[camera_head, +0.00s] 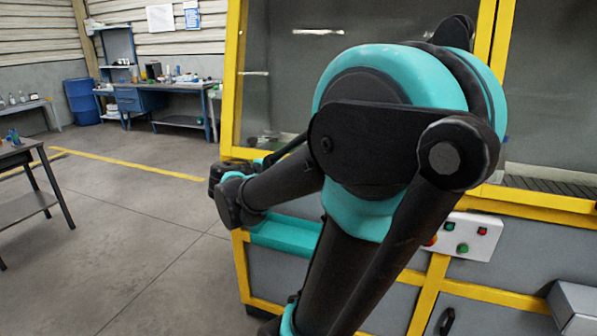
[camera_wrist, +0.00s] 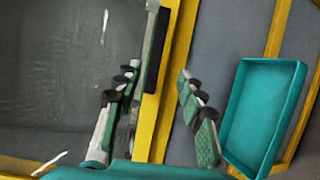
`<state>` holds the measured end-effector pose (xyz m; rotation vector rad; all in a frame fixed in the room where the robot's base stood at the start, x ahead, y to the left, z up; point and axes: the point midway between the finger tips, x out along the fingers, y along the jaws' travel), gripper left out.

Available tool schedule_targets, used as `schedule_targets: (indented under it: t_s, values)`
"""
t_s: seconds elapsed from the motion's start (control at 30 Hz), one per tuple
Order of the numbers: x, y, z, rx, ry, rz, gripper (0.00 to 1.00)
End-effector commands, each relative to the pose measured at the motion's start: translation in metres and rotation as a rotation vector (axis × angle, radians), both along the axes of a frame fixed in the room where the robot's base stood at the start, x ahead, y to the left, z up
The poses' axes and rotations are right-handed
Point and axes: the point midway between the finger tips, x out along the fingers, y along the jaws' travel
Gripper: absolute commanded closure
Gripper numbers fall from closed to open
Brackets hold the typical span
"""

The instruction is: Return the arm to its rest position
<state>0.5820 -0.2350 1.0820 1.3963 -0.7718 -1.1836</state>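My arm fills the middle and right of the head view, folded in front of the yellow-framed machine (camera_head: 232,85). My gripper cannot be made out clearly in the head view, where the arm's own links cover that area. In the wrist view my gripper (camera_wrist: 157,78) is open, its two padded fingers well apart with nothing held between them. Behind the fingers are a yellow frame post and a dark window panel (camera_wrist: 50,75) of the machine.
A teal tray (camera_head: 285,236) sits on the machine's front; it also shows in the wrist view (camera_wrist: 240,145). A control box with buttons (camera_head: 478,239) is right of my arm. A dark table (camera_head: 38,200) stands at left. Open floor (camera_head: 130,230) lies between table and machine.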

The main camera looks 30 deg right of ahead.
Motion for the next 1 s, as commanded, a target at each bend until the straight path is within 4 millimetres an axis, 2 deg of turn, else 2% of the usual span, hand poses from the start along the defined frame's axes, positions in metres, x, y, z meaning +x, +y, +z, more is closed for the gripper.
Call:
schedule_targets:
  t_s: [0.27, 0.37, 0.47, 0.6, 0.73, 0.83, 1.0]
  values:
    - [-0.001, 0.0, -0.003, 0.012, -0.001, 0.0, 0.6]
    - [-0.006, 0.002, -0.024, 0.082, -0.001, 0.0, 0.6]
    - [-0.018, 0.011, -0.065, 0.231, -0.009, -0.001, 0.6]
    - [-0.039, 0.041, -0.135, 0.521, -0.034, -0.007, 0.6]
    - [-0.058, 0.083, -0.19, 0.797, -0.07, -0.023, 0.6]
    - [-0.072, 0.119, -0.22, 0.998, -0.102, -0.041, 0.6]
    - [-0.086, 0.169, -0.246, 1.255, -0.15, -0.071, 0.6]
